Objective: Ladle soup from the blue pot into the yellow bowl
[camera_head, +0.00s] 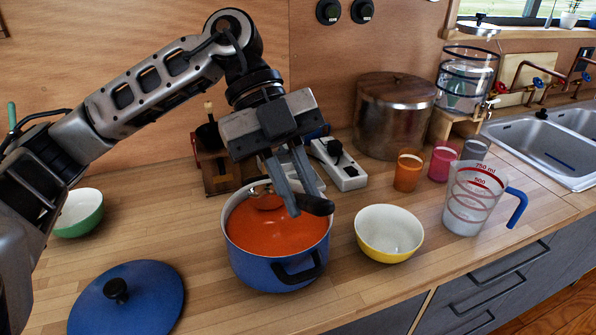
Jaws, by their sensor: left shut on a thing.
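The blue pot (262,268) stands on the counter with orange soup (270,232) in it. My left gripper (290,192) is above the right part of the pot, pointing down, shut on the ladle. The ladle's black handle end (318,204) sticks out to the right of the fingers. Its copper-coloured bowl (265,198) shows at the far side of the soup, and the fingers partly hide the ladle. The yellow bowl (404,256) stands right of the pot, apart from it. Its white inside looks empty. My right gripper is out of view.
The blue lid (150,300) lies left of the pot. A green bowl (80,215) is at the far left. A measuring jug (470,205), an orange cup (408,171), a pink cup (442,160) and a large metal pot (392,120) stand on the right and behind.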

